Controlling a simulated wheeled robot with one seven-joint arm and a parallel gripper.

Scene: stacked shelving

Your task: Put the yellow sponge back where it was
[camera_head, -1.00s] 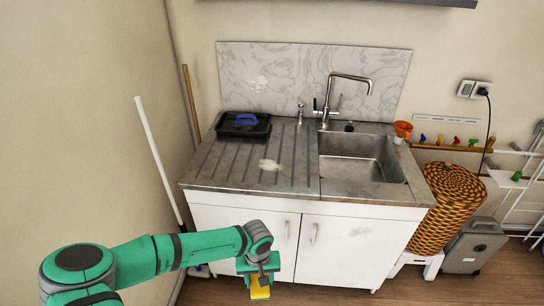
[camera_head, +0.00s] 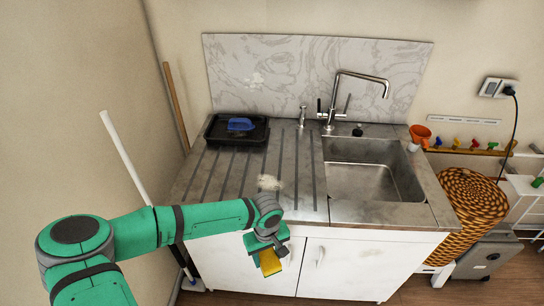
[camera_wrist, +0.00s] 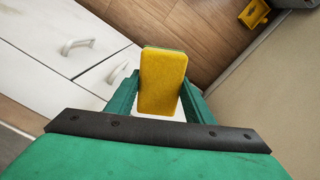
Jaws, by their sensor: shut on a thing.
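The yellow sponge (camera_head: 270,262) is held in my gripper (camera_head: 267,250), in front of the white cabinet and below the level of the counter's front edge. In the wrist view the sponge (camera_wrist: 162,82) stands between the two green fingers, with a thin green layer along its top edge. My gripper (camera_wrist: 160,100) is shut on it. A black tray (camera_head: 224,140) with a blue object (camera_head: 240,124) in it stands at the back left of the counter. A pale, light-coloured item (camera_head: 269,183) lies on the ribbed drainboard near the front edge.
The metal counter (camera_head: 215,170) has a basin (camera_head: 370,180) at right with a tall faucet (camera_head: 360,85). An orange cup (camera_head: 419,133) stands at the basin's back right. A white pole (camera_head: 128,160) leans at left. Much of the drainboard is bare.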

